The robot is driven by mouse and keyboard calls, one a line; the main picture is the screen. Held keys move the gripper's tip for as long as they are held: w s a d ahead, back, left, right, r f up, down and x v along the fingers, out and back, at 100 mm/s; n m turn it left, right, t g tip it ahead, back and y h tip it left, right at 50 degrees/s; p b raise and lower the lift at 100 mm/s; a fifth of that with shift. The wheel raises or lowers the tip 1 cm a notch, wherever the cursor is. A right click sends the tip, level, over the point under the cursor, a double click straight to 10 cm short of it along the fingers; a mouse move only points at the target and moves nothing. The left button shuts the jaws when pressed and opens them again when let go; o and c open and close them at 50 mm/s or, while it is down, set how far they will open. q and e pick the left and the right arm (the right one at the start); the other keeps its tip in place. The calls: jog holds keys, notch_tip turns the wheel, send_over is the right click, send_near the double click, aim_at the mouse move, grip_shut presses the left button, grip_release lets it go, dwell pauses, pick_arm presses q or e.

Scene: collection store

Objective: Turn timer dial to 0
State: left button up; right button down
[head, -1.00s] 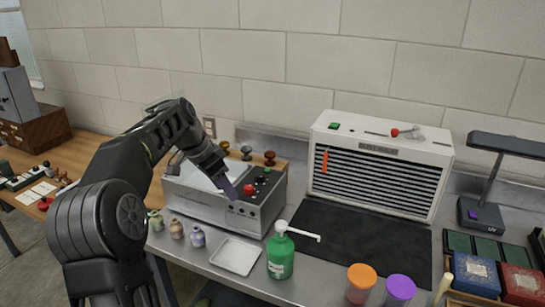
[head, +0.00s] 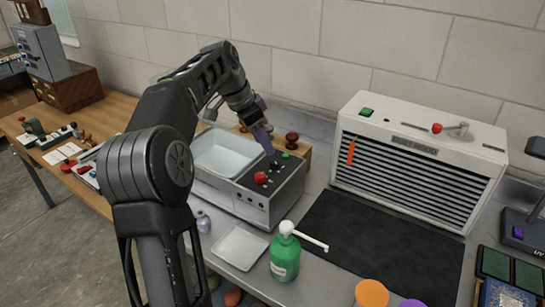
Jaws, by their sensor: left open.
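A grey machine with an open white basin (head: 222,155) stands on the metal bench, and its dark control panel (head: 258,188) is on the right side of its top. The panel carries a red knob (head: 261,178), a green button (head: 285,155) and small dark controls. I cannot tell which control is the timer dial, and no markings are readable. My right gripper is not in view.
A green pump bottle (head: 285,257) and a white tray (head: 239,248) stand in front of the machine. A white louvred unit (head: 415,160) stands to the right behind a black mat (head: 375,245). Stamps with wooden handles (head: 292,140) stand behind the panel. The mat is clear.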

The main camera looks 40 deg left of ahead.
aim_at(274, 161)
pick_arm(q)
jog(key=p+x, duration=0.1)
jog(key=x, duration=0.6)
jog(key=shift+c, duration=0.2)
grip_shut()
